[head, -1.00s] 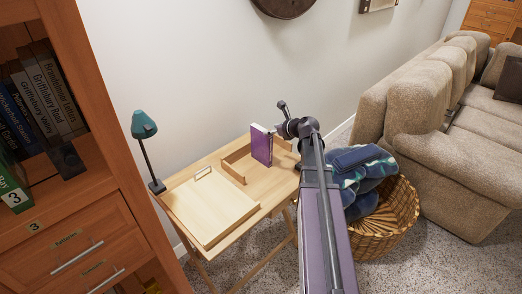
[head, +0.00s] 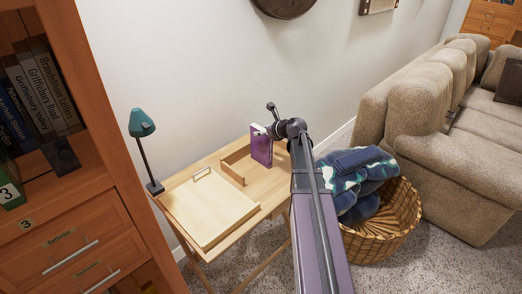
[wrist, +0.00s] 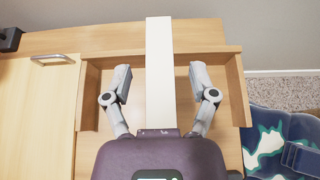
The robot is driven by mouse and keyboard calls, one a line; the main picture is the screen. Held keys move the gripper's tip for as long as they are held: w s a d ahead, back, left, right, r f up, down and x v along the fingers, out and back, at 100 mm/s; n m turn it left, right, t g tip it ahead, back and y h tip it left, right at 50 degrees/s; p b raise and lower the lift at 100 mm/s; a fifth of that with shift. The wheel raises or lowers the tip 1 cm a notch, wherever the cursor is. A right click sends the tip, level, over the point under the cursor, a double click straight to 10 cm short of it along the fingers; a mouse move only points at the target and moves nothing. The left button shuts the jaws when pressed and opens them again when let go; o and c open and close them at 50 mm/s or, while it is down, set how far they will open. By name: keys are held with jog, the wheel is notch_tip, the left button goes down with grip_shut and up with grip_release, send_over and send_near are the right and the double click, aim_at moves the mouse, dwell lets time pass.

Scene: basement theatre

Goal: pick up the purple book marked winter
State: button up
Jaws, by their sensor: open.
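The purple book (head: 261,150) stands upright in a low wooden holder (head: 233,166) on the small desk. In the wrist view the book (wrist: 159,45) shows from above as a pale strip of page edges, between the side walls of the holder (wrist: 238,92). My gripper (wrist: 160,76) is open, with one finger on each side of the book and a visible gap on both sides. In the head view my gripper (head: 268,129) is at the book's upper right, its fingers partly hidden. The book's marking cannot be read.
A pale board with a handle (head: 212,207) lies on the desk (head: 172,192), left of the holder. A teal lamp (head: 143,124) stands at the desk's left edge. A wicker basket of blue cloth (head: 398,225) is to the right, near a sofa (head: 440,150). A bookcase (head: 110,130) is at left.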

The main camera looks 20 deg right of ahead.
jog(key=shift+w+a+f, duration=0.1)
jog(key=shift+w+f, duration=0.1)
jog(key=shift+w, duration=0.1)
dwell(0.4)
grip_shut()
